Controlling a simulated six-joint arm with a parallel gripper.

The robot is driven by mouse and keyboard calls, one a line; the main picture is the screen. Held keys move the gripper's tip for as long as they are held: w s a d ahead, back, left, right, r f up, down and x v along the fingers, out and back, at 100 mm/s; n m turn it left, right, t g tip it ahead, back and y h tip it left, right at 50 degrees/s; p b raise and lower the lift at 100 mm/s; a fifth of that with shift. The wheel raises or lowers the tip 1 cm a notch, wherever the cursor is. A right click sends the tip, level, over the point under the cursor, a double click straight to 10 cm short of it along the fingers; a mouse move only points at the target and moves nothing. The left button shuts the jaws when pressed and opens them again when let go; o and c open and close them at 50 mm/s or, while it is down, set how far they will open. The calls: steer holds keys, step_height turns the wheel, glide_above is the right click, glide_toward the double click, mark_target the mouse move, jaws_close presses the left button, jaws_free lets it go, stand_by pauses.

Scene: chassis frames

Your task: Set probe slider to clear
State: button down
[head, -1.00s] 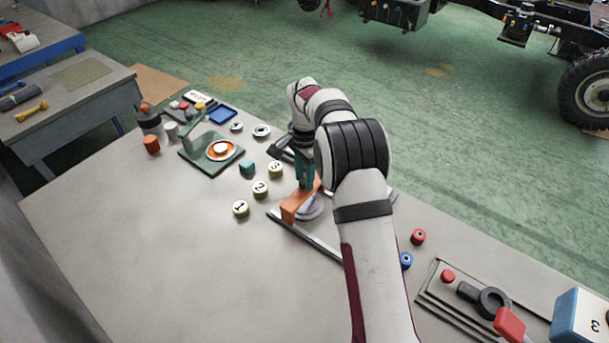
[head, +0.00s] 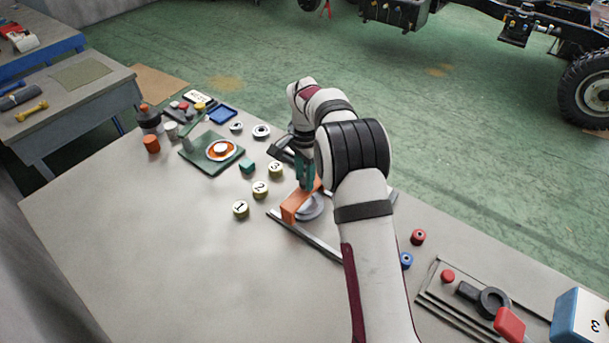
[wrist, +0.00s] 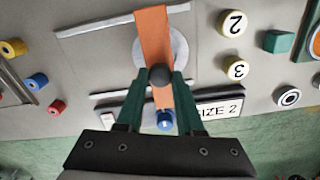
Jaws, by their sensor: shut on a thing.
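The probe slider is an orange bar (head: 292,207) with a dark round knob; the bar spans a pale grey disc (head: 313,206) between two metal rails. In the wrist view the orange bar (wrist: 153,32) runs over the disc (wrist: 180,50) and down between my fingers. My gripper (head: 303,184) is over the bar in the head view, where the arm partly hides the fixture. In the wrist view my gripper (wrist: 160,77) is shut on the dark knob (wrist: 160,75), with a green finger on each side. A blue knob (wrist: 165,120) shows lower between the fingers.
A label reading "SIZE 2" (wrist: 220,109) lies beside the fixture. Numbered round pieces (head: 260,189) and a teal cube (head: 247,167) stand to its left. Red (head: 417,237) and blue (head: 406,260) cylinders stand to the right. The table's front left is clear.

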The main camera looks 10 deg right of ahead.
steer(key=s+d, duration=0.9)
steer(key=shift+s+d, duration=0.3)
steer(key=shift+d, duration=0.05)
steer(key=c, duration=0.5)
jaws_free()
steer(key=shift+c, duration=0.2)
steer(key=shift+a, duration=0.1)
step_height(320, 180, up, 16)
steer(key=shift+f, duration=0.1)
steer(key=s+a+f+n, duration=0.1)
steer(key=s+a+n, duration=0.1)
steer(key=s, duration=0.7)
steer(key=s+a+f+n+y, duration=0.1)
steer(key=s+a, duration=0.4)
steer(key=s, duration=0.5)
steer(key=s+a+f+n, duration=0.2)
steer(key=s+a+n, duration=0.1)
steer(key=s, duration=0.7)
steer(key=shift+a+y, duration=0.4)
steer(key=shift+a, duration=0.05)
